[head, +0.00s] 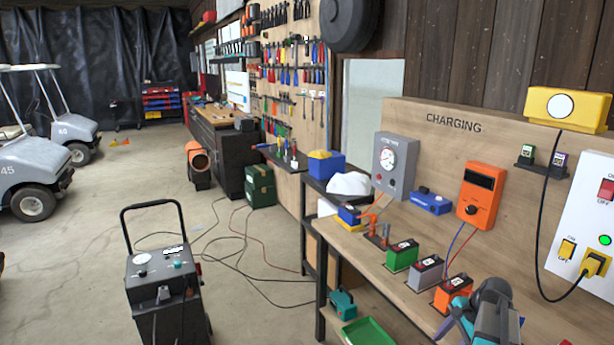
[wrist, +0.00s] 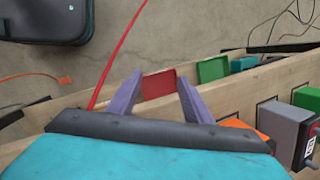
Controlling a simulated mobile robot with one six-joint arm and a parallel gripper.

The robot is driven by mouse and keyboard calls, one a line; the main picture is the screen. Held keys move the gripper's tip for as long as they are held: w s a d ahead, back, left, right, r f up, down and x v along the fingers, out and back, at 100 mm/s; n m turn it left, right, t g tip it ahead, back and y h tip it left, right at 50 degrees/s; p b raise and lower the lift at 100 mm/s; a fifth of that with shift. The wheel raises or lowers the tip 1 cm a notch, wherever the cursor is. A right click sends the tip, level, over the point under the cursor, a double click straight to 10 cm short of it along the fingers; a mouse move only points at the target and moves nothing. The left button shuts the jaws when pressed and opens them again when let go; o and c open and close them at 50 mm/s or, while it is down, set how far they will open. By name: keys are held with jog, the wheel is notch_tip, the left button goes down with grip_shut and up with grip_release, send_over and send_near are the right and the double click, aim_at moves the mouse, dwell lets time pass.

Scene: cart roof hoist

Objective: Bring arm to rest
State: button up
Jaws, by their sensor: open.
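My gripper (wrist: 159,80) shows in the wrist view with its two purple fingers spread apart. Nothing is held between them. A red tray (wrist: 159,86) shows in the gap between the fingers, beyond them. In the head view my arm is at the lower right, over the front part of the wooden workbench (head: 400,262).
Green (head: 403,255) and grey (head: 426,270) batteries stand on the bench. A black wheeled charger (head: 163,285) stands on the floor at left. The floor has open room, with loose cables.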

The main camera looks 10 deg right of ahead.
jog(key=a+f+n+g+h, duration=0.1)
jog(key=a+f+n, duration=0.45)
jog(key=a, duration=0.65)
jog(key=s+a+f+n+g+h, duration=0.1)
jog(key=a+f+n, duration=0.5)
jog(key=a, duration=0.5)
jog(key=a+f+n+g+h, duration=0.1)
jog(key=a+f+n, duration=0.3)
jog(key=a+n, duration=0.55)
jog(key=s+a+f+m+g+b, duration=0.2)
jog(key=s+f+g+b, duration=0.3)
jog(key=s+f, duration=2)
jog(key=shift+s+f+b, duration=0.25)
jog(key=shift+s+b, duration=0.15)
jog(key=shift+b, duration=0.8)
